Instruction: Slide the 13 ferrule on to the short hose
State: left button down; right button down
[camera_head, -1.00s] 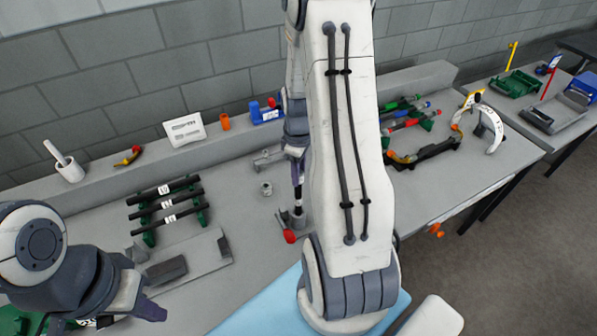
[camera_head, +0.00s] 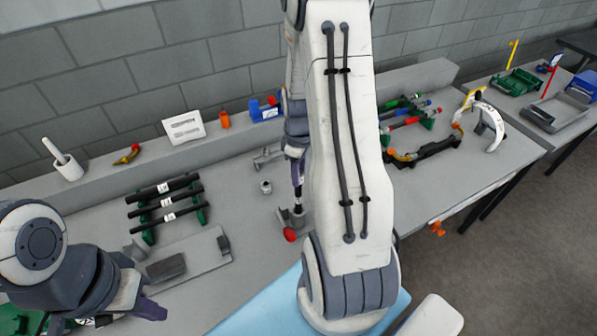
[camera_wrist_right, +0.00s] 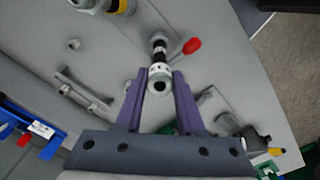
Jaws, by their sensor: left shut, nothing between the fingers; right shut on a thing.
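My right gripper (camera_wrist_right: 159,88) is shut on a small silver ferrule with a white label (camera_wrist_right: 159,72). I cannot read the number on it. The black short hose (camera_wrist_right: 158,46) stands in a holder with a red knob (camera_wrist_right: 193,46), in line beyond the ferrule. I cannot tell whether the hose end is inside the ferrule. In the head view the hose (camera_head: 298,198) stands upright below my right gripper (camera_head: 297,178), partly hidden by my arm; the red knob (camera_head: 290,235) is beside its base. My left gripper (camera_head: 155,312) is shut and empty at the lower left.
A small metal fitting (camera_head: 266,187) stands left of the hose holder. A green rack carries labelled black hoses (camera_head: 165,203). A grey plate fixture (camera_head: 205,258) lies in front of it. A blue holder (camera_head: 265,113) stands on the back ledge. Bare bench lies between rack and hose holder.

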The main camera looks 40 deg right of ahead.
jog(key=shift+f+b, duration=1.05)
jog(key=shift+f, duration=0.5)
jog(key=shift+c, duration=2.2)
grip_release()
notch_tip(320, 180, up, 10)
jog(key=b, duration=0.1)
jog(key=shift+r+b, duration=0.25)
jog(key=shift+b, duration=0.15)
jog(key=shift+a, duration=0.1)
